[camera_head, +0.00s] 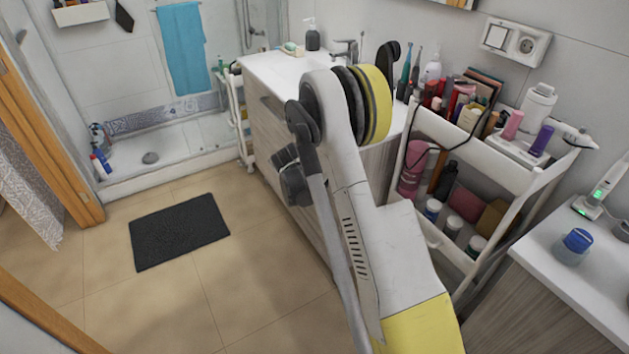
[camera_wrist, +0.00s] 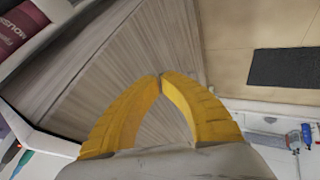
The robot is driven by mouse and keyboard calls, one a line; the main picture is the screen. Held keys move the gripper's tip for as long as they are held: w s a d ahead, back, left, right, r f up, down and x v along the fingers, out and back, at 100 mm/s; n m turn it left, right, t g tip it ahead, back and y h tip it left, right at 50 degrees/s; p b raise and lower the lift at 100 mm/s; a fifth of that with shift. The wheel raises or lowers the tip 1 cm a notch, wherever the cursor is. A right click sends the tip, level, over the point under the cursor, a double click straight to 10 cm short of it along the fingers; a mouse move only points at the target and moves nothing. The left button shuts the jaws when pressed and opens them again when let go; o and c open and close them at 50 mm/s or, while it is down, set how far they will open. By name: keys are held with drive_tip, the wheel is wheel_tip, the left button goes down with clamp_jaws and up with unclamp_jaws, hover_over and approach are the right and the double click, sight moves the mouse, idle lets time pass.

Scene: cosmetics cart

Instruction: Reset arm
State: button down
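My arm, white, yellow and black, rises through the middle of the head view and folds over at a large black-and-yellow joint. My gripper's fingers cannot be made out in the head view. In the wrist view, the two yellow fingers of my gripper (camera_wrist: 161,76) arch together and their tips meet. Nothing shows between them except a wood-grain panel (camera_wrist: 125,45) behind. The white cosmetics cart (camera_head: 483,152) stands to the right of my arm, with bottles and tubes on its top tier and jars below.
A washbasin cabinet (camera_head: 268,68) stands behind my arm. A white counter (camera_head: 560,285) with a blue cup (camera_head: 578,240) is at the right front. A dark mat (camera_head: 178,232) lies on open tiled floor at left. The shower tray (camera_head: 180,148) is beyond.

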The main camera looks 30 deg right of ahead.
drive_tip(key=s+a+r+y, duration=0.1)
drive_tip(key=s+a+r, duration=0.3)
drive_tip(key=r, duration=0.3)
drive_tip(key=s+a+r+t+y, duration=0.1)
drive_tip(key=s+a+r, duration=0.25)
drive_tip(key=r, duration=0.35)
drive_tip(key=s+a+r+y, duration=0.1)
drive_tip(key=s+a+r, duration=0.3)
drive_tip(key=r, duration=0.3)
drive_tip(key=s+a+r+y, duration=0.1)
drive_tip(key=s+a, duration=0.2)
drive_tip(key=s, duration=0.4)
drive_tip(key=s+a+r+t+y, duration=0.1)
drive_tip(key=s+a, duration=0.3)
drive_tip(key=s, duration=0.3)
drive_tip(key=s+a+r+n, duration=0.1)
drive_tip(key=s+a+r, duration=0.1)
drive_tip(key=s, duration=0.6)
drive_tip(key=shift+a+t+y, duration=0.3)
drive_tip(key=shift+a+y, duration=0.1)
drive_tip(key=shift+a, duration=0.3)
